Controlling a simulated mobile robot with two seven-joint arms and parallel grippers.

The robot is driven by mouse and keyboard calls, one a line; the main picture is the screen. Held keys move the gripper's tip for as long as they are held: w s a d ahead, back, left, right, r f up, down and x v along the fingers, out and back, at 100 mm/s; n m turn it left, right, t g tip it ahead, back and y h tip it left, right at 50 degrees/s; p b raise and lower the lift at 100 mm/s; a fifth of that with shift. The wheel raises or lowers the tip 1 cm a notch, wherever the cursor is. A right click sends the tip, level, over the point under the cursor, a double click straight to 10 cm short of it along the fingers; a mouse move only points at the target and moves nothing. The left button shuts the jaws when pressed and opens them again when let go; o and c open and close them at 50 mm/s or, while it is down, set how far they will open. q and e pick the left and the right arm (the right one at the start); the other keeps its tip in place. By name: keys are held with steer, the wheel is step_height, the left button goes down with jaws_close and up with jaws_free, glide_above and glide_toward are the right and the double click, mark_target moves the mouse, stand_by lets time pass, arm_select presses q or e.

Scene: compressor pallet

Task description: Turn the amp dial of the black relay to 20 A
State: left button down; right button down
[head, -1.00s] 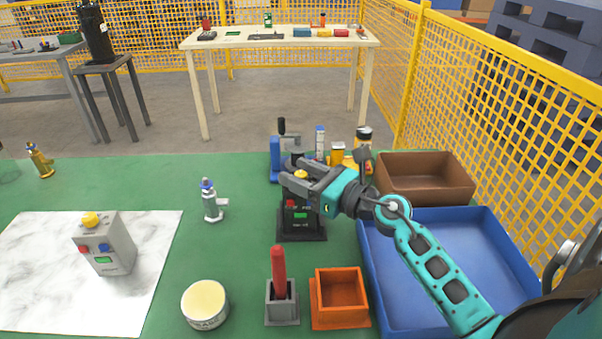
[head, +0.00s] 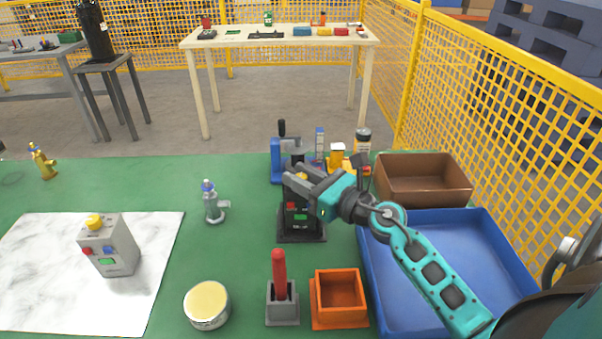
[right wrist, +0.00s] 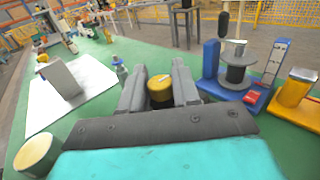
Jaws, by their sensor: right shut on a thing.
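The black relay (head: 300,223) stands upright on the green table, with a red button and a green display on its front. Its yellow amp dial (right wrist: 160,88) sits on top, and the dial's setting is too small to read. My right gripper (head: 297,178) reaches in from the right at the relay's top. In the right wrist view, the gripper (right wrist: 159,85) has its two grey fingers on either side of the dial, shut on it. My left gripper is not in view.
A grey relay (head: 108,247) with a yellow dial stands on a white marble sheet (head: 40,290). A round tin (head: 207,305), a red-handled lever (head: 280,275), an orange box (head: 340,300) and a blue tray (head: 400,325) are nearer. A blue spool stand (right wrist: 211,60) is close behind the relay.

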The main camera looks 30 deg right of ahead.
steer(key=c, duration=1)
jaws_free()
steer(key=shift+o, duration=0.3)
steer(key=shift+s, duration=0.1)
steer(key=shift+s+d, duration=0.15)
steer(key=shift+s, duration=0.15)
steer(key=b+v, duration=0.3)
steer(key=v, duration=0.9)
